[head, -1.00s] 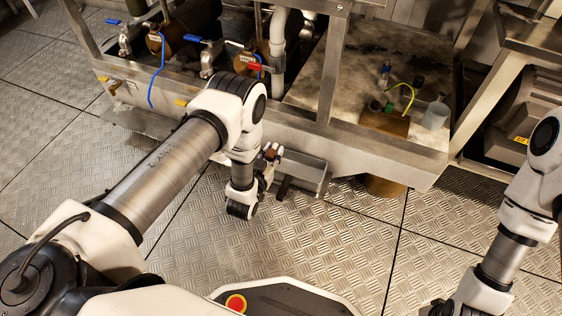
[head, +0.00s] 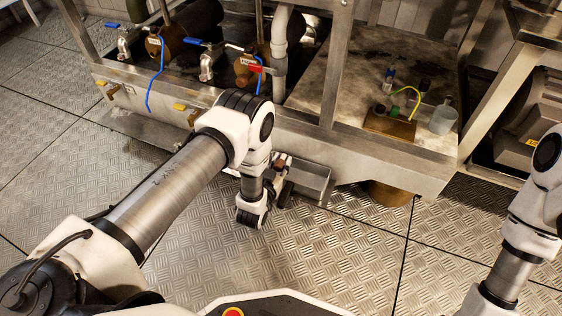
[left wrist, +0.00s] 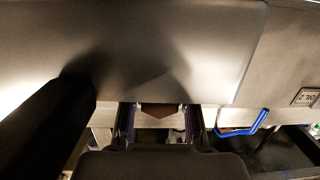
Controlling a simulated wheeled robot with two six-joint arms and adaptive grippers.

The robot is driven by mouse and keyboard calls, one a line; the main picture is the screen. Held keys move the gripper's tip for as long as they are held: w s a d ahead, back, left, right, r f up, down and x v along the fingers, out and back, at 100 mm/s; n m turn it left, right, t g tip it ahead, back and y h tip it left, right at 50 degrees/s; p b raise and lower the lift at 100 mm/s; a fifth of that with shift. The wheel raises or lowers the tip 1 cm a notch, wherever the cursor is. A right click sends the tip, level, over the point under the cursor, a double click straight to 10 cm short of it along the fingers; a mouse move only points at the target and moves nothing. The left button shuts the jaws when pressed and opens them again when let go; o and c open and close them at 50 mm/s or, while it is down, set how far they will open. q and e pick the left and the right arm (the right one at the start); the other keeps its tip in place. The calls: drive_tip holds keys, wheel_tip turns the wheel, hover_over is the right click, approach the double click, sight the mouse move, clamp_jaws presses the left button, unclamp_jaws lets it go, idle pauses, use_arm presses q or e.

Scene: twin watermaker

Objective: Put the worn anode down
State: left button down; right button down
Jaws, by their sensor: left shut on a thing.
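My left gripper (head: 281,178) is beside the front beam of the metal frame, by the left end of a small metal tray. It is shut on a small brown block, likely the worn anode. In the left wrist view the block (left wrist: 160,110) shows between the two fingers (left wrist: 158,118). Most of it is hidden by the gripper. The small metal tray (head: 318,178) sticks out from the front of the frame. From the head view I cannot tell whether the block is over the tray or beside it. My right gripper is out of view.
The metal frame (head: 400,165) runs along the back. On its deck are a brown block (head: 390,126) with a yellow-green wire and a clear container (head: 443,120). Blue-handled valves (head: 207,55) stand at left. The tread-plate floor (head: 330,250) in front is clear.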

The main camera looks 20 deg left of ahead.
use_arm(q)
drive_tip(key=c, duration=0.9)
unclamp_jaws()
drive_tip(key=shift+r+p, duration=0.4)
drive_tip(key=shift+r, duration=0.05)
drive_tip(key=s+a+r+g+p, duration=0.1)
drive_tip(key=s+g, duration=0.4)
drive_tip(key=s, duration=0.6)
drive_tip(key=s+a+r+g+p, duration=0.1)
drive_tip(key=s+g+p, duration=0.2)
drive_tip(key=s, duration=0.9)
drive_tip(key=s+a+r+g+p, duration=0.1)
drive_tip(key=s+g+p, duration=0.1)
drive_tip(key=s+g, duration=0.6)
drive_tip(key=shift+s+r, duration=0.15)
drive_tip(key=shift+s, duration=1)
drive_tip(key=shift+s+r, duration=0.1)
drive_tip(key=shift+s, duration=1)
